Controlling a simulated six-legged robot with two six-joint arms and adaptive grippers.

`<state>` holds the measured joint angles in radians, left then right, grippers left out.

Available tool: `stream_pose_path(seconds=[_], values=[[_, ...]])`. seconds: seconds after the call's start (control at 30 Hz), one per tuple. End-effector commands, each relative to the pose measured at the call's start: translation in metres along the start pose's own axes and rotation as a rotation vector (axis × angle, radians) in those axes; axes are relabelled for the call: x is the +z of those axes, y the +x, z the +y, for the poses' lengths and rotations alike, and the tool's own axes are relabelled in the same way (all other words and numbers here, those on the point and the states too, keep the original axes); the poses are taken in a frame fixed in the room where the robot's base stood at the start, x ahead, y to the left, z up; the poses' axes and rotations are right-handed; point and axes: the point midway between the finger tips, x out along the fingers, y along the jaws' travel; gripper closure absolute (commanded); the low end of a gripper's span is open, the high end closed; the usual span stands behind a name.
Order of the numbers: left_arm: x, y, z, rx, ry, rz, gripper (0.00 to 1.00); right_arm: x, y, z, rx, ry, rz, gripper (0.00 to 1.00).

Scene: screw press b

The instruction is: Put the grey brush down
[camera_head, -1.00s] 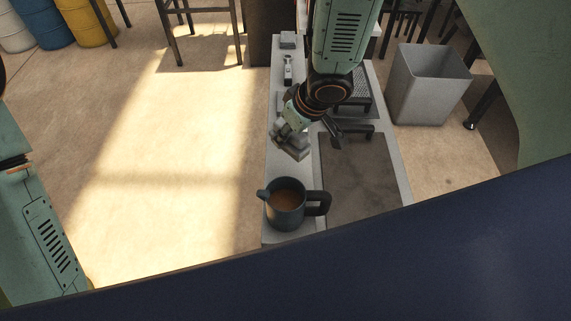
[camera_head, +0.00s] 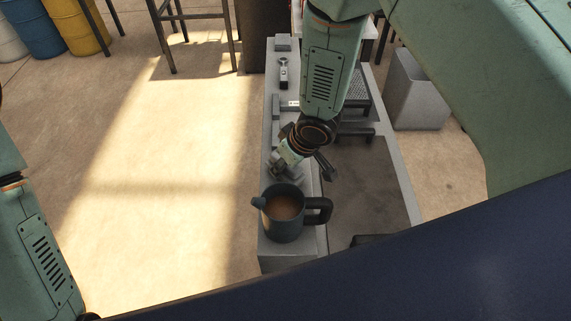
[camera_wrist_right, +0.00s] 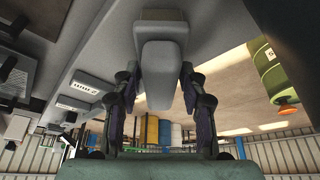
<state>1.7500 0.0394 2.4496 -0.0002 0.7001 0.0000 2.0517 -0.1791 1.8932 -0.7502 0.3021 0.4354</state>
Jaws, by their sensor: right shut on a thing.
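My right gripper (camera_head: 303,163) is low over the left strip of the bench, just behind the mug. In the right wrist view its two fingers (camera_wrist_right: 157,88) are shut on the sides of the grey brush (camera_wrist_right: 160,62), which looks like a pale grey block. In the head view the brush is mostly hidden behind the gripper and mug. I cannot tell whether it touches the bench. Only my left arm shows at the left edge; its gripper is out of view.
A dark mug (camera_head: 282,222) of brown liquid stands at the bench's near left end, close to the gripper. A dark recessed tray (camera_head: 365,190) lies to its right. Small grey parts (camera_head: 283,73) stand farther back on the strip. A grey bin (camera_head: 418,95) stands right of the bench.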

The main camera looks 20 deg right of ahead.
Motion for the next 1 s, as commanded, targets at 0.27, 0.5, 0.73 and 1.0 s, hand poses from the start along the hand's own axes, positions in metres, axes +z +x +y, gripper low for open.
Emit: stream_pose_path(seconds=[0.27, 0.5, 0.73, 1.0], values=[[0.0003, 0.0004, -0.0001, 0.000, -0.001, -0.001, 1.00, 0.0001, 0.0015, 0.0006, 0.000, 0.001, -0.001, 0.83], [0.0002, 0.0013, 0.0000, 0.000, 0.000, 0.000, 1.00, 0.0010, 0.0033, 0.0005, 0.000, 0.000, -0.001, 0.47], [0.0001, 0.0012, -0.0001, 0.000, -0.001, 0.000, 1.00, 0.0010, 0.0031, 0.0005, 0.000, 0.000, -0.001, 0.35], [0.0002, -0.0012, -0.0001, 0.000, -0.001, 0.000, 1.00, -0.0006, -0.0006, 0.0006, 0.000, 0.001, -0.001, 0.35]])
